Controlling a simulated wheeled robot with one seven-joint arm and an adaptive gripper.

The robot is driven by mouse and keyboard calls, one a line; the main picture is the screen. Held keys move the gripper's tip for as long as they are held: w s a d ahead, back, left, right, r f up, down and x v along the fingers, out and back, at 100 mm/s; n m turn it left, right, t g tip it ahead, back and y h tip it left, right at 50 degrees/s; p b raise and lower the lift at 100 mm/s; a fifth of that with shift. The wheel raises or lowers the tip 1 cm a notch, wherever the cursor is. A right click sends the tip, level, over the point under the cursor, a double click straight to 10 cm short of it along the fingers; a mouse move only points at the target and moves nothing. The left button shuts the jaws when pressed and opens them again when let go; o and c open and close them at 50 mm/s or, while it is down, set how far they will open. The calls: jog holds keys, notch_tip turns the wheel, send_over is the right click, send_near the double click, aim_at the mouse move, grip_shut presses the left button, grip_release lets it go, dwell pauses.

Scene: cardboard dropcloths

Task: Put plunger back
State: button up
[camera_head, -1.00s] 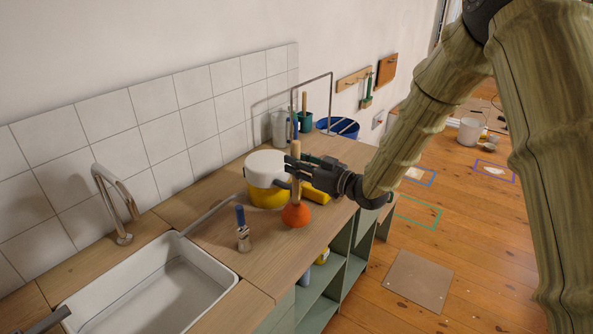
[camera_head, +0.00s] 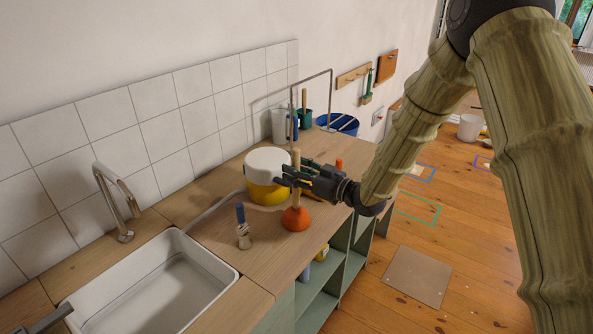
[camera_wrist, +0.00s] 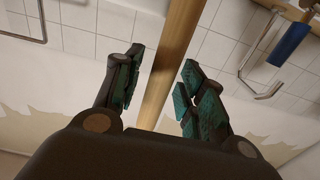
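The plunger has an orange-red rubber cup (camera_head: 295,219) and a wooden handle (camera_head: 296,165). It stands upright on the wooden counter, in front of a yellow and white bucket. My gripper (camera_head: 285,178) is level with the handle, coming in from the right. In the wrist view, the handle (camera_wrist: 165,75) runs between the two spread fingers of my gripper (camera_wrist: 160,88), with a visible gap on each side. The gripper is open and does not hold it.
The yellow and white bucket (camera_head: 268,163) stands close behind the plunger. A blue-handled brush (camera_head: 242,228) stands to its left, near the white sink (camera_head: 150,290). A thin metal frame (camera_head: 331,95) rises at the far end of the counter. A blue tub (camera_head: 337,123) lies beyond.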

jog(key=b+v, duration=0.3)
jog(key=v, duration=0.9)
jog(key=shift+r, duration=0.15)
jog(key=s+d+f+m+g+h, duration=0.1)
jog(key=s+d+f+m+h, duration=0.2)
jog(key=f, duration=0.7)
jog(key=s+d+f+m+h, duration=0.1)
jog(key=s+f+m+h, duration=0.3)
jog(key=f, duration=0.6)
jog(key=s+d+f+g+h, duration=0.1)
jog(key=s+f+h, duration=0.1)
jog(key=s+f, duration=0.5)
jog(key=s+d+f+m+g+h, duration=0.1)
jog(key=s+d+f+g+h, duration=0.1)
jog(key=s+f, duration=0.4)
jog(key=s+d+f+m+g+h, duration=0.1)
jog(key=s+d+f+g, duration=0.2)
jog(key=s, duration=1.1)
jog(key=s+d+f+m+g+h, duration=0.2)
jog(key=s+d+f+g, duration=0.1)
jog(key=s+f, duration=0.6)
jog(key=shift+s+g+h, duration=0.3)
jog(key=shift+s, duration=0.45)
